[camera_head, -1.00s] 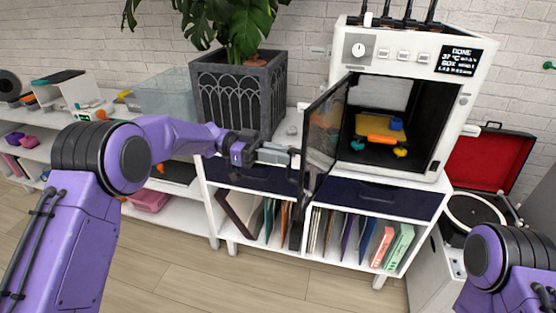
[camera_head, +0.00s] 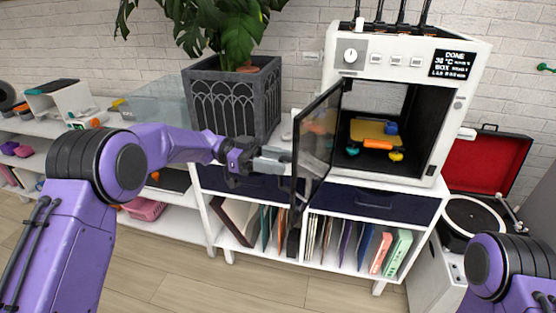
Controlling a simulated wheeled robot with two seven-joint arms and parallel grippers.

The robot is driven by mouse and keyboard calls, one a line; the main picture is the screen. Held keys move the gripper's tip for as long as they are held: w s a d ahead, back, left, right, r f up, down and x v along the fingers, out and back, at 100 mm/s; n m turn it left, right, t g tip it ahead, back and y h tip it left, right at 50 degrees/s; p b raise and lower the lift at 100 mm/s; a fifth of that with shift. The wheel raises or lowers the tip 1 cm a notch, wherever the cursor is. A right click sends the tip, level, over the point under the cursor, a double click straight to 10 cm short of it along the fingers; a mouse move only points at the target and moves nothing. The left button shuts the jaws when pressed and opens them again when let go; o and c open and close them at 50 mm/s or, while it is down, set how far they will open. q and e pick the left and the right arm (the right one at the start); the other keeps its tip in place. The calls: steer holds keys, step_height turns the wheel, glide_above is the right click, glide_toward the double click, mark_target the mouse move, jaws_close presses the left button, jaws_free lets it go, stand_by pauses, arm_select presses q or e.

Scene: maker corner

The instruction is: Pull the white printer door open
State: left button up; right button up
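The white printer (camera_head: 404,52) stands on a white cabinet. Its dark see-through door (camera_head: 318,142) is swung open on the left side and sticks out toward me. Inside the printer are a yellow plate (camera_head: 374,129), an orange piece (camera_head: 377,144) and small blue and yellow pieces. My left gripper (camera_head: 286,160) is at the door's left face, close to its outer edge. Its fingertips are partly hidden at the door, so I cannot tell whether they grip it. Of my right arm only a purple joint (camera_head: 497,263) shows, at the bottom right; its gripper is out of view.
A dark planter (camera_head: 232,102) with a leafy plant stands left of the printer. An open red record player (camera_head: 487,165) stands at the right. Folders (camera_head: 385,248) fill the cabinet's lower shelf. The wooden floor (camera_head: 190,280) in front is clear.

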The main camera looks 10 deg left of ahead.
stand_by(0.5)
arm_select(q)
steer(key=w+a+b, duration=0.1)
steer(key=a+b, duration=0.1)
steer(key=a, duration=0.8)
steer(key=shift+a+b, duration=0.25)
steer(key=shift+b, duration=0.1)
